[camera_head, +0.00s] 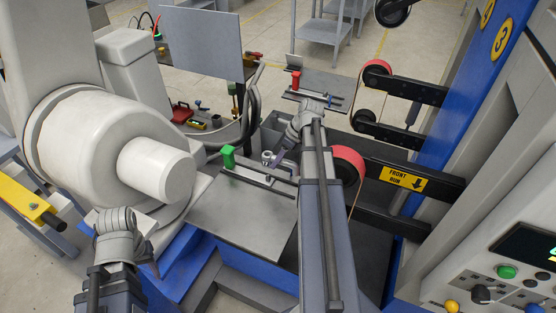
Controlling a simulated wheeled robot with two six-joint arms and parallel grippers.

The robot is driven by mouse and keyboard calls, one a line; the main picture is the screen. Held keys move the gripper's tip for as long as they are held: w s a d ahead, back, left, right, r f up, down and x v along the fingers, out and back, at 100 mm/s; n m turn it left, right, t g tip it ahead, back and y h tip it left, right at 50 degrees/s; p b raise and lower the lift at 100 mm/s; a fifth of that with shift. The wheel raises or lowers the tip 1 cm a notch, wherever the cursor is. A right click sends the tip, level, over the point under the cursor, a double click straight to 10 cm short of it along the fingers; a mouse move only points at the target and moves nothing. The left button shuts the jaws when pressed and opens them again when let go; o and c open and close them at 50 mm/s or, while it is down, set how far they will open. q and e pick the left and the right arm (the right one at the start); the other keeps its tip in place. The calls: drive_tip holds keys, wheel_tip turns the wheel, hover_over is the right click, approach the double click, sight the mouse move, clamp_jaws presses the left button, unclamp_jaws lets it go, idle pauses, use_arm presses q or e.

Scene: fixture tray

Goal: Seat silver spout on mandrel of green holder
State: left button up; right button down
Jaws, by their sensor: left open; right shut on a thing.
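The green holder (228,157) stands upright at the left end of a rail on the grey plate in the middle of the view. The small silver spout (267,156) is to its right, just above the rail. My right gripper (277,162) reaches down from the upper right and is shut on the spout. Its fingers are small here and partly covered by my wrist. I cannot tell whether the spout touches the mandrel. My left gripper (118,222) is low at the left, open and away from the holder; its fingertips are hard to make out.
A large white machine housing (90,150) stands at the left. A belt grinder with red wheels (348,165) is close on the right of my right arm. A red holder (296,80) sits on a farther plate. The front of the grey plate (240,220) is clear.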

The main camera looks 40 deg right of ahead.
drive_tip(key=shift+f+b, duration=2.05)
drive_tip(key=shift+f, duration=0.3)
drive_tip(key=shift+f+b, duration=2)
drive_tip(key=c, duration=0.5)
unclamp_jaws()
drive_tip(key=shift+c, duration=0.2)
drive_tip(key=p+v, duration=0.7)
drive_tip(key=v, duration=0.1)
drive_tip(key=shift+f, duration=0.1)
drive_tip(key=shift+a, duration=0.15)
